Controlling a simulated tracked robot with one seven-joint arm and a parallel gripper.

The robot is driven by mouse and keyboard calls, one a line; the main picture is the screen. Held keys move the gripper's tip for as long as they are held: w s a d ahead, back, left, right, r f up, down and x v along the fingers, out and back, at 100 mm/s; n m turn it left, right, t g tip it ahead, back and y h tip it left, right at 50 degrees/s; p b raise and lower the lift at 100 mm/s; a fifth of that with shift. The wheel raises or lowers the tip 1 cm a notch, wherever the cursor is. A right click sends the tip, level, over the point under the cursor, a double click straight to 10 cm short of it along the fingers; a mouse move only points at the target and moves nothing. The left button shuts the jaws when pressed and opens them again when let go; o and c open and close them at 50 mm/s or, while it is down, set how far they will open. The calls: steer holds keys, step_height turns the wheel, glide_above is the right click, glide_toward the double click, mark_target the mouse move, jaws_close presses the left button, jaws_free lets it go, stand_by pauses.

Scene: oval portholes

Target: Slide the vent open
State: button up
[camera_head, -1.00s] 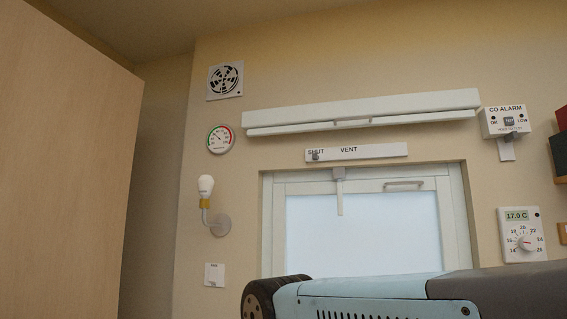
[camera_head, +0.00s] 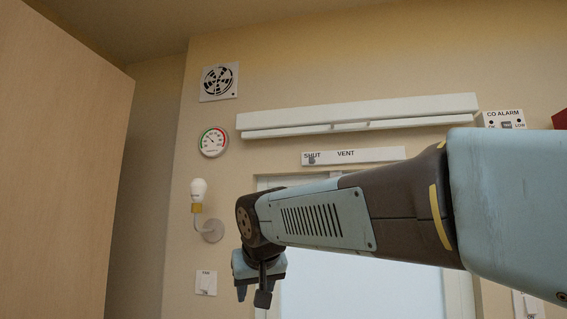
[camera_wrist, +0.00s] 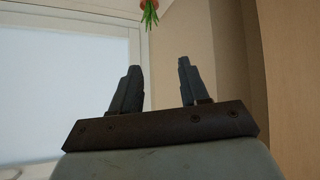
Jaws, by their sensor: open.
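The vent control is a white strip (camera_head: 375,155) labelled SHUT and VENT, on the wall above the window. Its small grey knob (camera_head: 312,160) sits at the left end, under the word SHUT. My gripper (camera_head: 252,294) hangs below and to the left of the strip, in front of the window's left side, apart from the knob. In the wrist view my gripper (camera_wrist: 158,68) is open, with nothing between its fingers. The vent strip does not show in the wrist view.
A long white two-part housing (camera_head: 360,114) runs above the strip. A wall lamp (camera_head: 200,205), a dial gauge (camera_head: 213,141) and a fan switch (camera_head: 206,282) are at left. A wooden panel (camera_head: 60,170) stands far left. A green plant (camera_wrist: 150,14) shows in the wrist view.

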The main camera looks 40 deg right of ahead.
steer(key=w+d+r+m+t+h, duration=0.1)
steer(key=w+d+r+m+h, duration=0.15)
steer(key=d+r, duration=0.5)
steer(key=w+d+r+m+t+h, duration=0.15)
steer(key=w+d+r, duration=0.25)
steer(key=r, duration=0.7)
steer(key=m+h, duration=0.3)
steer(key=h, duration=0.3)
glide_toward(311, 158)
steer(key=shift+t, duration=0.25)
steer(key=x, duration=0.9)
steer(key=shift+d+f, duration=0.2)
steer(key=shift+d, duration=0.05)
steer(key=shift+w, duration=0.1)
jaws_close()
